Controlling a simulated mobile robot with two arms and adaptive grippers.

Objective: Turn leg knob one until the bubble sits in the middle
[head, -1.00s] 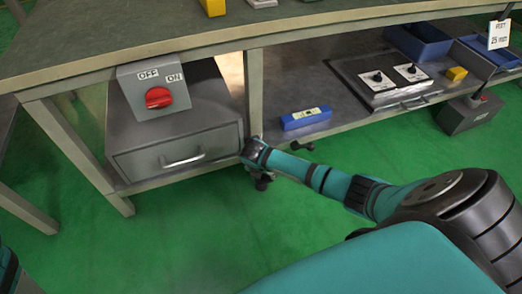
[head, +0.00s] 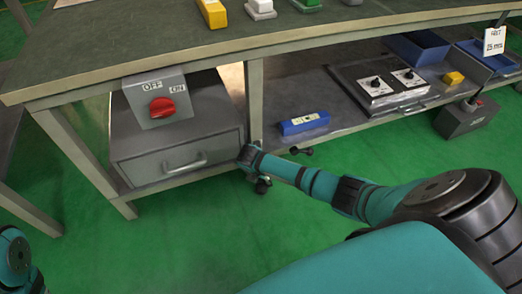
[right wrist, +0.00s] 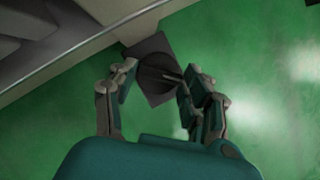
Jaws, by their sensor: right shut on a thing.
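A blue spirit level (head: 304,123) lies on the lower shelf; its pale window shows, but the bubble is too small to make out. My right gripper (right wrist: 160,78) is at the table leg beside the drawer unit. In the right wrist view its fingers are closed on a dark knob (right wrist: 158,72), one on each side. In the head view my right gripper (head: 260,183) is small and partly hidden by its own wrist. Another black knob (head: 301,150) sticks out below the shelf edge, apart from the gripper. My left arm shows at the lower left edge, without its gripper.
A grey drawer unit (head: 178,150) with a red OFF/ON switch (head: 162,107) stands left of the leg. A control panel with two dials (head: 390,82), a yellow block (head: 454,78) and blue bins (head: 418,46) are at the right. Green floor (head: 200,240) is clear in front.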

